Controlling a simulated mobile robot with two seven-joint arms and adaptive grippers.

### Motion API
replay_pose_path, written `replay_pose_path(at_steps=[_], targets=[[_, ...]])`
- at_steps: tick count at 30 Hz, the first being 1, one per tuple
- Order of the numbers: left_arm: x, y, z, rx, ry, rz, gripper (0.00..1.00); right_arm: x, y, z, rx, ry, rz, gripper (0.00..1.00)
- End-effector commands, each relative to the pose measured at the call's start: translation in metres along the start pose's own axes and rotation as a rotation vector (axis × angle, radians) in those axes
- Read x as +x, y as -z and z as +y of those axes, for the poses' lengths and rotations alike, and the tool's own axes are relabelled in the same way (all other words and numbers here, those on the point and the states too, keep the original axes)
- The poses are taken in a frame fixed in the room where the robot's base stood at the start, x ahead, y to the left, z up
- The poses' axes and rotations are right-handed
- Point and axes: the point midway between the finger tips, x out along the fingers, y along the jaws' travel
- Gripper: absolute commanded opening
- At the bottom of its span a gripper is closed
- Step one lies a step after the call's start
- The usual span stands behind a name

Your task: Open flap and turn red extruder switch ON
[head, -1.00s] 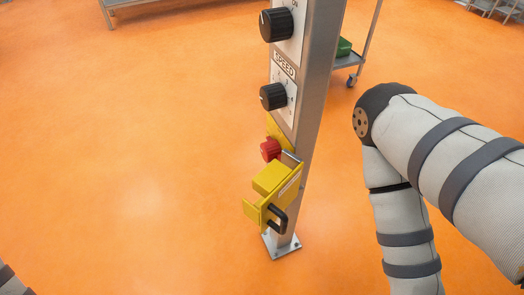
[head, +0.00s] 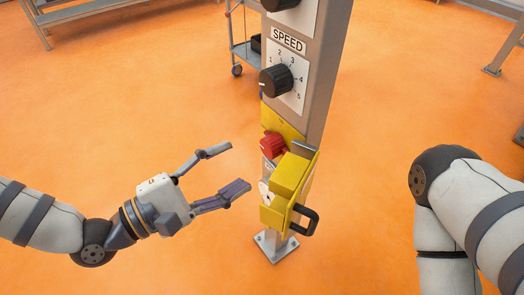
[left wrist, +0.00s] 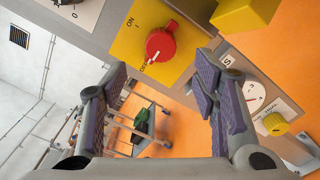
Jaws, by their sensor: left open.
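The red extruder switch (head: 272,145) sits on a yellow plate on the metal post, uncovered. In the left wrist view the red switch (left wrist: 160,43) has its white mark toward OFF. The yellow flap (head: 291,176) with its black handle (head: 308,220) stands out from the post below the switch, folded down. A yellow block of it shows at the top right of the left wrist view (left wrist: 245,14). My left gripper (head: 236,168) is open and empty, left of the switch and flap, apart from both. My right gripper is out of view; only my right arm shows.
A black speed knob (head: 275,80) sits above the switch on the post (head: 325,80). A dial and small yellow knob (left wrist: 275,124) show in the left wrist view. A trolley (head: 243,45) stands behind. The orange floor around the post is clear.

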Motion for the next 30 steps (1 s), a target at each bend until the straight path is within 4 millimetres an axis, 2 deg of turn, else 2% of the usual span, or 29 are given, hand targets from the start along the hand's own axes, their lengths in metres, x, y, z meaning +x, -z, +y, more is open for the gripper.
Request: replay_pose_path(at_steps=[3, 9, 12, 19, 20, 24, 26, 30], targets=[[0.031, -0.001, -0.001, 0.002, 0.004, -0.003, 0.54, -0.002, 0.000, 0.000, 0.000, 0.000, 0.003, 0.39], [0.064, 0.000, -0.001, 0.001, 0.002, 0.000, 0.54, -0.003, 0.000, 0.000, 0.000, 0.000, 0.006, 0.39], [0.070, 0.000, -0.001, 0.001, 0.003, 0.001, 0.54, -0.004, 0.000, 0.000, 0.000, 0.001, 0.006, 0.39], [0.071, 0.000, -0.001, 0.000, 0.003, 0.002, 0.54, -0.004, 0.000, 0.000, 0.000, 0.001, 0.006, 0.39], [0.071, 0.000, -0.001, 0.000, 0.003, 0.002, 0.50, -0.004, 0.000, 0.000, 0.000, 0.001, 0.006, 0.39], [0.071, 0.000, -0.001, 0.000, 0.003, 0.002, 0.18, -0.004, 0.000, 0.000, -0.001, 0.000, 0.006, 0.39], [0.071, 0.000, -0.001, 0.000, 0.003, 0.002, 0.06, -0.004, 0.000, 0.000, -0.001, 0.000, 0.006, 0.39], [0.071, 0.000, -0.001, 0.002, 0.003, 0.002, 0.06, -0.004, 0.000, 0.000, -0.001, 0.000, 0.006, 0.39]])
